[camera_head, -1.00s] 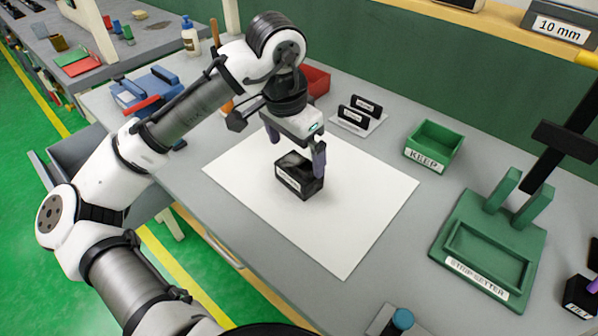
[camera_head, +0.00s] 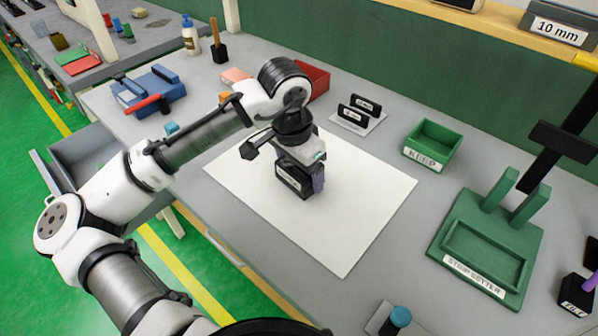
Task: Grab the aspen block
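A dark block (camera_head: 292,182) with a white label stands on the white sheet; the label is too small to read, so I cannot confirm it is the aspen one. My gripper (camera_head: 302,176) is lowered over this block, pointing down. One purplish-grey finger shows at the block's right side, close against it. The other finger is hidden behind the block and the gripper body, so I cannot tell whether the fingers are closed on it. The block rests on the sheet as far as I can see.
The white sheet (camera_head: 365,205) is clear around the block. Two small labelled black pieces stand on a pale plate (camera_head: 345,124) behind. A green KEEP tray (camera_head: 433,146), a green strip-setter fixture (camera_head: 488,245) and a dark block (camera_head: 578,290) are to the right. A red bin (camera_head: 316,80) stands behind.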

